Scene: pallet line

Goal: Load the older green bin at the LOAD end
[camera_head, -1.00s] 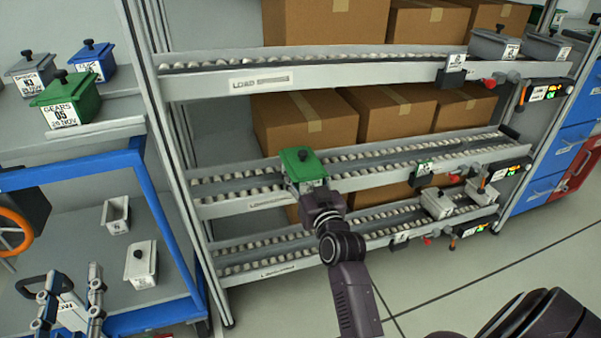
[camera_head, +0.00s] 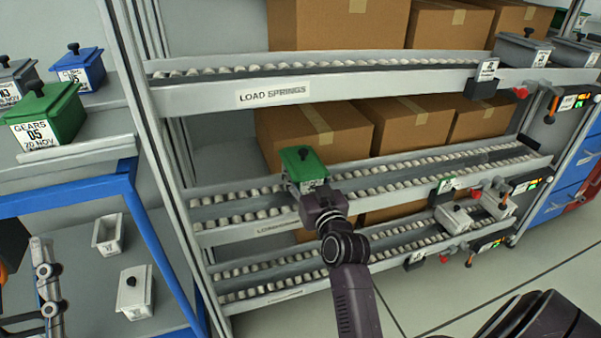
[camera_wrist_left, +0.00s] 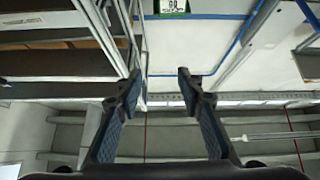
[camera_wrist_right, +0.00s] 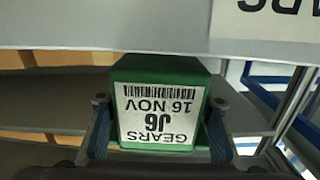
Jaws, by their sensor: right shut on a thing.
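My right gripper (camera_head: 318,192) is shut on a green lidded bin (camera_head: 303,168) at the left end of the middle roller lane (camera_head: 235,220). In the right wrist view this bin (camera_wrist_right: 160,75) sits between the fingers (camera_wrist_right: 160,104), its upside-down label reading GEARS, J6, 16 NOV. Whether it rests on the rollers I cannot tell. Another green bin (camera_head: 55,112), labelled GEARS, 20 NOV, stands on the left shelf.
The top lane's rail (camera_head: 320,92) reads LOAD SPRINGS. A blue bin (camera_head: 80,70) and a grey bin (camera_head: 15,80) stand on the left shelf. Pale bins (camera_head: 133,292) lie below. Cardboard boxes (camera_head: 315,135) stand behind the lanes. The middle lane is clear right of the held bin.

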